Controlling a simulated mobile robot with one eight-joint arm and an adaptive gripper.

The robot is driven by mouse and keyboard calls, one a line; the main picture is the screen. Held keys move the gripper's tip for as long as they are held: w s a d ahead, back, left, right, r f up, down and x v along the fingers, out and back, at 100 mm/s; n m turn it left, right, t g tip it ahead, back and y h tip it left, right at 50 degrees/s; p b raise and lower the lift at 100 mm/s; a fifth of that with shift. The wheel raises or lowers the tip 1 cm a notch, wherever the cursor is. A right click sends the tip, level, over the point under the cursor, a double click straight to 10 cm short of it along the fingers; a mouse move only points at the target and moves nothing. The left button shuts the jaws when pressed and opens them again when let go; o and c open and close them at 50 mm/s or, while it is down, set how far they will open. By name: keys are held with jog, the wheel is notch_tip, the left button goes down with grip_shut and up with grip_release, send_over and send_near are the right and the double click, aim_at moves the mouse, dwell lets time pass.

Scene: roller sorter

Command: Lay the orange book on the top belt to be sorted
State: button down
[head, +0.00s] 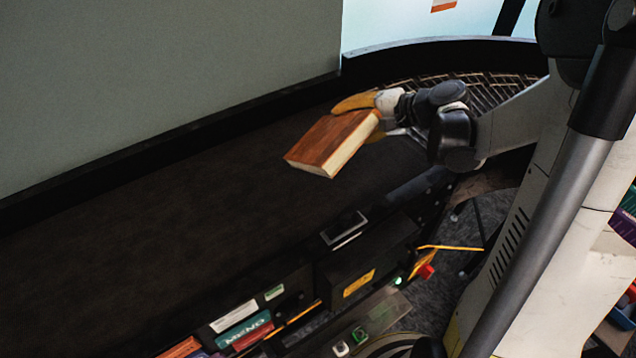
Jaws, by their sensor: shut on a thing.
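The orange book (331,142) has an orange-brown cover and pale page edges. My gripper (362,110), with yellow fingers, is shut on the book's far right end. The book is tilted, its free end pointing left and toward the front. It is over the dark top belt (150,235), toward the belt's right end. I cannot tell whether its lower edge touches the belt or hangs just above it.
A grey wall (160,80) and black rail border the belt's far side. A roller section (450,95) curves away behind my wrist. A black sensor box (344,228) stands on the front edge. Books (236,315) and a red button (426,271) are below. The belt's left is clear.

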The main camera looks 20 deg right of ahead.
notch_tip(320, 180, down, 8)
jog(key=b, duration=0.6)
jog(key=c, duration=1.4)
grip_release()
jog(key=shift+o, duration=0.2)
jog(key=p+v, duration=0.2)
jog(key=v, duration=0.6)
jog(key=shift+p, duration=0.35)
